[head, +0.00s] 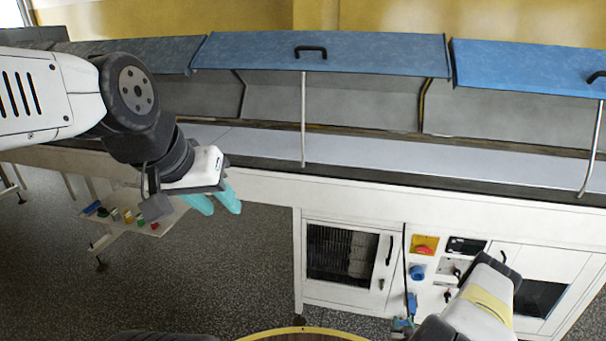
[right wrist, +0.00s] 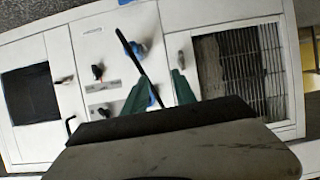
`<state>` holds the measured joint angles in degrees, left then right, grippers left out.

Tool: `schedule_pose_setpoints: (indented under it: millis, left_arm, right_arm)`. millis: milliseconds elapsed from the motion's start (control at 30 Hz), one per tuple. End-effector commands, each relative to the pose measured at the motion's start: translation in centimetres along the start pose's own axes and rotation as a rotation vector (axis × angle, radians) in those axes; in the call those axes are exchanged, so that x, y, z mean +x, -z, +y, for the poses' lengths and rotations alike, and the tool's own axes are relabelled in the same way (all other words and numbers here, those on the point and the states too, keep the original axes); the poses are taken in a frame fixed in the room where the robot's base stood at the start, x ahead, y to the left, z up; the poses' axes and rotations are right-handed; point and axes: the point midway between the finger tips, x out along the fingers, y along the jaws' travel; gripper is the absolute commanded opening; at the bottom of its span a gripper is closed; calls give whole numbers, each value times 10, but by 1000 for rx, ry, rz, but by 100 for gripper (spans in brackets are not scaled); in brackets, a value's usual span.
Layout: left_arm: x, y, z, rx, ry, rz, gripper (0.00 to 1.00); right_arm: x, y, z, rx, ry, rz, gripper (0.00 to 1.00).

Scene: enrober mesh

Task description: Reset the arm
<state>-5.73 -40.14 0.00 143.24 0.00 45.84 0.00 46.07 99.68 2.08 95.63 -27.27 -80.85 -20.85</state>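My left gripper (head: 215,202) shows two teal fingers, apart and empty, pointing down in front of the machine's long white side. My right gripper (right wrist: 158,92) has its two green fingers apart in the right wrist view, facing the cabinet front. A black cable (right wrist: 133,55) and a blue piece (right wrist: 152,95) show between these fingers; I cannot tell whether they touch. In the head view the right gripper (head: 403,323) is low, partly hidden, below a blue plug (head: 411,303) near the hanging cable.
The long machine has blue hinged lids (head: 325,52) above a pale belt (head: 375,155). Its white cabinet carries a grille door (head: 341,255), a red-yellow switch (head: 424,245) and a blue socket (head: 417,272). Speckled floor lies open below.

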Motion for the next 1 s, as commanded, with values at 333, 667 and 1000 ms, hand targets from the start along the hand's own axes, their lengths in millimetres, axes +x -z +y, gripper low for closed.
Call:
schedule_pose_setpoints:
  millis: [333,667,1000]
  left_arm:
    - [0,0,0,0,0,-1,36]
    - [0,0,0,0,0,-1,36]
    - [0,0,0,0,0,-1,36]
  right_arm:
    - [27,63,11,-45,37,-45,33]
    - [49,199,12,-117,87,-137,33]
    - [10,356,-17,-161,119,-248,33]
